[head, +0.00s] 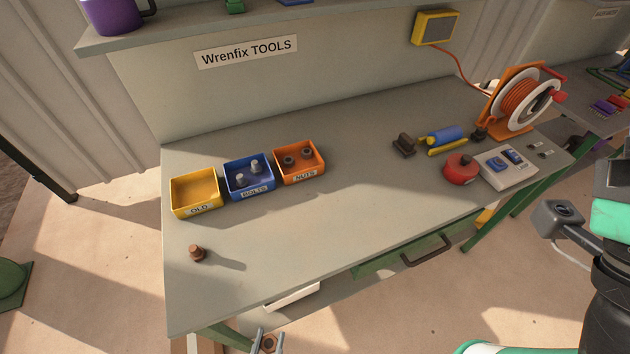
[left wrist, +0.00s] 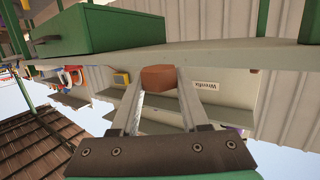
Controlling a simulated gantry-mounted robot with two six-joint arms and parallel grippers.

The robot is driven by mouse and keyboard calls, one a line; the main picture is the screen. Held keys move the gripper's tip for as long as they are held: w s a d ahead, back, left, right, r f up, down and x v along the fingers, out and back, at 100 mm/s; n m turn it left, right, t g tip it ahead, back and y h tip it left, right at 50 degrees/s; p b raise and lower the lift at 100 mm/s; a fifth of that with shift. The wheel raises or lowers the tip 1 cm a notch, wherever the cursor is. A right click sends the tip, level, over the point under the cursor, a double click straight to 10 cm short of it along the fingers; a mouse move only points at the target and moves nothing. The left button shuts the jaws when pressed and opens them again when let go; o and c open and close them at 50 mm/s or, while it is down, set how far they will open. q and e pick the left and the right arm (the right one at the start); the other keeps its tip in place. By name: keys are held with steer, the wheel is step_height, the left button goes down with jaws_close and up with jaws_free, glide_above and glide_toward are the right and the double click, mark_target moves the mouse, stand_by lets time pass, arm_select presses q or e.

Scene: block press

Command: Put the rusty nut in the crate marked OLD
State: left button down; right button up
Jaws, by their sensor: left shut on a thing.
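My left gripper (head: 268,342) is at the bottom edge of the head view, in front of the bench's near edge. It is shut on the rusty nut (head: 268,344), a small brown hexagonal piece. In the left wrist view the nut (left wrist: 158,78) sits between the fingertips of the left gripper (left wrist: 158,84). The yellow crate marked OLD (head: 194,191) stands at the left end of the bench and looks empty. My right gripper does not show; only part of what seems to be my right arm is at the right edge.
A rusty bolt (head: 197,253) stands on the bench (head: 290,240) in front of the yellow crate. The blue BOLTS crate (head: 262,187) and orange NUTS crate (head: 314,171) stand beside it. A drawer handle (head: 428,252) juts from the bench front. The bench middle is clear.

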arm_select(q)
step_height(320, 180, up, 7)
steer(key=n+y, duration=0.1)
steer(key=y, duration=0.1)
glide_above(221, 318)
steer(key=s+d, duration=0.1)
steer(key=d, duration=0.1)
step_height(221, 318, up, 28)
steer(key=s+p, duration=0.1)
steer(key=p, duration=3.4)
steer(key=shift+s+a+f, duration=0.15)
steer(key=shift+s, duration=0.25)
steer(key=shift+f, duration=0.1)
